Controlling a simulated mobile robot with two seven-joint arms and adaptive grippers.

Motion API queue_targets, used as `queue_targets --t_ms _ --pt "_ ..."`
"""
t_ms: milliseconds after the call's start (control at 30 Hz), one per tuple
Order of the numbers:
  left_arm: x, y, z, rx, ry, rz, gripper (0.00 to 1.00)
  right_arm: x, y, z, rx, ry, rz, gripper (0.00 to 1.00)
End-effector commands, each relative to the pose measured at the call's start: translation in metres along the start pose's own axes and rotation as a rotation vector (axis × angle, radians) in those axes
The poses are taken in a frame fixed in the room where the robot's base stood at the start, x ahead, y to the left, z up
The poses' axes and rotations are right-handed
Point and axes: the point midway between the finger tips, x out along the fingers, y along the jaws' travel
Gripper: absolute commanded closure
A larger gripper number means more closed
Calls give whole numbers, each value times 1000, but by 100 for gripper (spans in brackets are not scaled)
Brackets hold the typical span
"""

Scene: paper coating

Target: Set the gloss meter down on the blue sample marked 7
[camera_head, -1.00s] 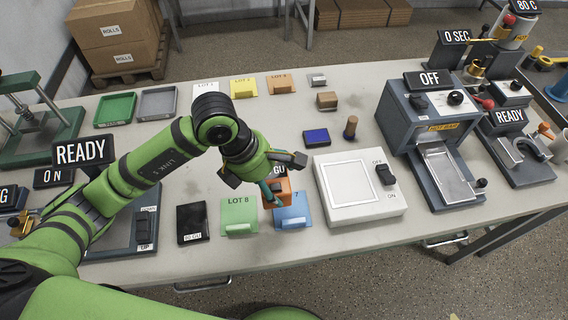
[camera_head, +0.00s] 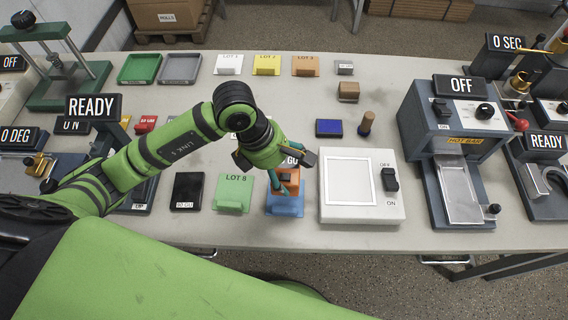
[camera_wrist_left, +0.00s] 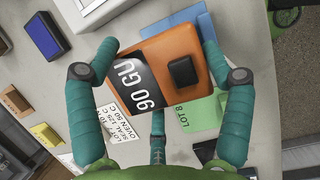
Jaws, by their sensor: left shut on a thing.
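The orange gloss meter (camera_head: 291,184), with a dark "90 GU" display, is held in my left gripper (camera_head: 280,172). In the left wrist view, the gripper's teal fingers (camera_wrist_left: 166,75) are around the meter (camera_wrist_left: 165,52). The blue sample (camera_head: 285,208) lies under the meter; its front edge shows, and its number is hidden. In the left wrist view, part of the blue sample (camera_wrist_left: 206,25) sticks out past the meter's edge. I cannot tell whether the meter touches the sample. My right gripper is not in view.
The green LOT 8 sample (camera_head: 234,192) is close on the left, with a black block (camera_head: 188,190) beyond it. A white light box (camera_head: 390,214) stands close on the right. The strip of table (camera_head: 260,236) in front is clear.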

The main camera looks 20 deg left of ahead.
Motion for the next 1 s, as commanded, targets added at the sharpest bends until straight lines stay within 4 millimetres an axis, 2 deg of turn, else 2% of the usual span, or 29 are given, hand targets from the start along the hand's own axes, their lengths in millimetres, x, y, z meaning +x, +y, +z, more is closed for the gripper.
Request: queue_targets --t_ms 333,500,1000 --pt "37 0 -14 0 -2 2 72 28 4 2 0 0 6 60" --pt "48 0 -18 1 -2 2 72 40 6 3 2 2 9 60" --pt "50 0 -19 0 -2 2 72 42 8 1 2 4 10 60"
